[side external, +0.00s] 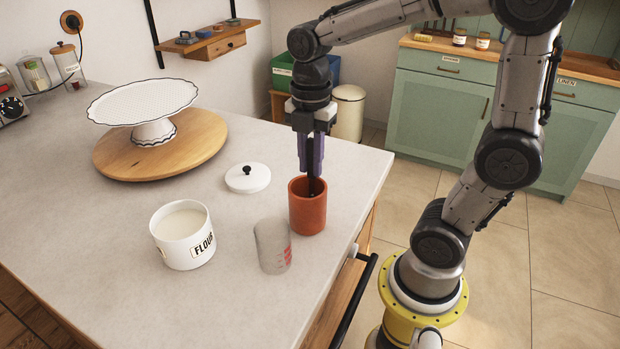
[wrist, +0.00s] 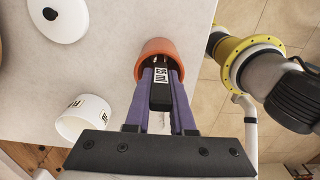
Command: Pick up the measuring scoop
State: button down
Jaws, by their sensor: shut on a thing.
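My gripper (side external: 312,172) points down over the orange-brown crock (side external: 307,213) near the counter's right edge. Its purple fingers are shut on a black handle with a white printed label, which I take to be the measuring scoop (wrist: 160,92). In the side view the dark lower part of the scoop (side external: 314,188) shows at the crock's mouth. The rest is hidden by the fingers and the crock wall. In the wrist view the fingertips (wrist: 160,72) lie over the crock's opening (wrist: 160,45).
A clear measuring beaker (side external: 272,247) stands close beside the crock. A white flour canister (side external: 183,236) with its top open is to the left, its lid (side external: 247,177) lying behind. A white cake stand (side external: 143,105) sits on a round wooden board (side external: 190,150). Bare counter lies at front left.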

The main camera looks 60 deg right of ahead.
jog(key=shift+r, duration=0.15)
notch_tip(320, 180, up, 18)
dwell(0.5)
dwell(1.3)
